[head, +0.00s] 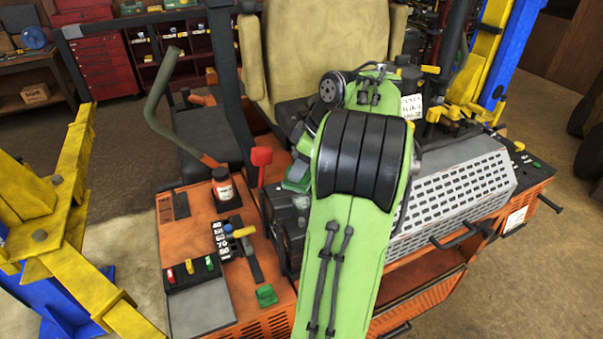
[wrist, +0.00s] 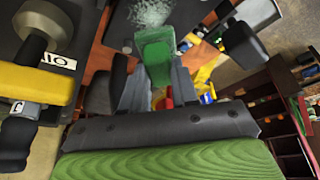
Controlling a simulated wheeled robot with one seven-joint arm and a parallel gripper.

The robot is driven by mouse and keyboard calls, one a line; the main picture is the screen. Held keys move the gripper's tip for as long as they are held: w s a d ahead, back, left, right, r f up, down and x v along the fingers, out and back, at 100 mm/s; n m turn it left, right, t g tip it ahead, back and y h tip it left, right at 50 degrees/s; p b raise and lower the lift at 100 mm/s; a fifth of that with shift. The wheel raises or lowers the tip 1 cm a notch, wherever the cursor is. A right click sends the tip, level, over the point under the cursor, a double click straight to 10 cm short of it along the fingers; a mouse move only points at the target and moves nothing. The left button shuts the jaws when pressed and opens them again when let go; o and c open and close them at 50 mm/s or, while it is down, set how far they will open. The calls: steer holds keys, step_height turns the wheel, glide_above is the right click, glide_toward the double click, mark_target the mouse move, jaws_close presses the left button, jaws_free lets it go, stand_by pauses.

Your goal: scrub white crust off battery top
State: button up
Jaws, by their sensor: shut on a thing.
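My gripper (wrist: 158,88) shows in the wrist view with its two grey fingers shut on a green block-like scrubber (wrist: 155,50). The scrubber points toward the top of the picture. Just past its far end is a speckled white crust (wrist: 150,12) on a dark surface, which looks like the battery top (wrist: 120,25). The scrubber's end is close to the crust; I cannot tell whether they touch. In the head view my green arm hides the crust and most of the battery area. A dark green piece shows beside the arm there, too covered to name surely.
An orange mower body surrounds the work spot, with a red lever (head: 261,157), a small jar (head: 223,184) and coloured switches (head: 190,266) to the left. A tan seat (head: 305,45) stands behind. A perforated grey cover (head: 455,200) lies right. Yellow lift arms (head: 60,235) stand left.

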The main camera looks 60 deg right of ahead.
steer(key=shift+a+r, duration=0.1)
steer(key=shift+r, duration=0.85)
steer(key=shift+r, duration=0.1)
steer(key=shift+s+r, duration=0.1)
steer(key=shift+r, duration=1.3)
